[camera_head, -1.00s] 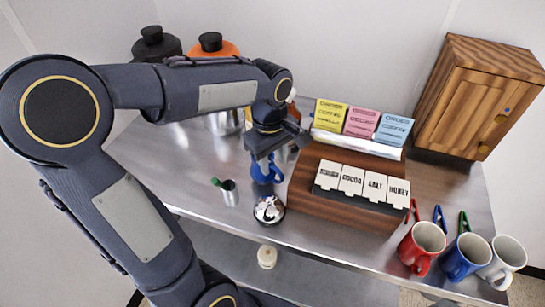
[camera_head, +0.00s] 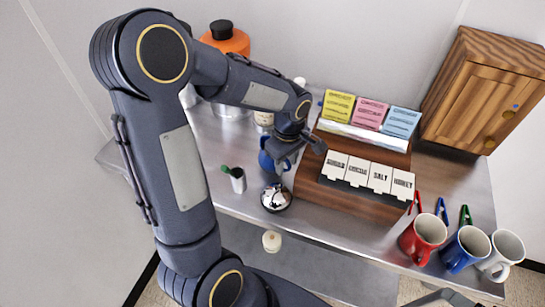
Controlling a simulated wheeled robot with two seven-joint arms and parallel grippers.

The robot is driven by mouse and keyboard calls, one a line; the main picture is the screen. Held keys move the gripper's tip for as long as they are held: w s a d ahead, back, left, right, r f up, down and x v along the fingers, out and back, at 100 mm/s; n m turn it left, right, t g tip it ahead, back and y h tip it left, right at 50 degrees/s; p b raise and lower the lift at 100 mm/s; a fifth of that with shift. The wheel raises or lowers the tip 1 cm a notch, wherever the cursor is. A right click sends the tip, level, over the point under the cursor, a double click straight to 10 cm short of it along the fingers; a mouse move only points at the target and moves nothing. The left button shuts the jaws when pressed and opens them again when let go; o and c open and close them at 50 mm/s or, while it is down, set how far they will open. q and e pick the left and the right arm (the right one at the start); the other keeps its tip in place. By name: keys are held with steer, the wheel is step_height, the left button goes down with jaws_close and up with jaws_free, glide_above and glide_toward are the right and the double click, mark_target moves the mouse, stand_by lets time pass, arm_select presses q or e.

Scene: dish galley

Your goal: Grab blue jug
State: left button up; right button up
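The blue jug (camera_head: 266,161) stands on the metal counter, left of the wooden rack. Its upper part is largely covered by my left gripper. My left gripper (camera_head: 296,150) comes down over the jug from above, with its fingers spread apart. I cannot tell whether a finger touches the jug. My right gripper is not in view.
A silver round pot (camera_head: 276,198) and a small metal cup (camera_head: 238,180) stand close in front of the jug. The wooden rack (camera_head: 330,195) with labelled bins is just right. Red (camera_head: 423,237), blue (camera_head: 466,249) and white mugs (camera_head: 502,255) stand at the front right.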

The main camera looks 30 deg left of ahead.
arm_select(q)
steer(key=shift+c, duration=0.5)
jaws_close()
steer(key=shift+r, duration=0.25)
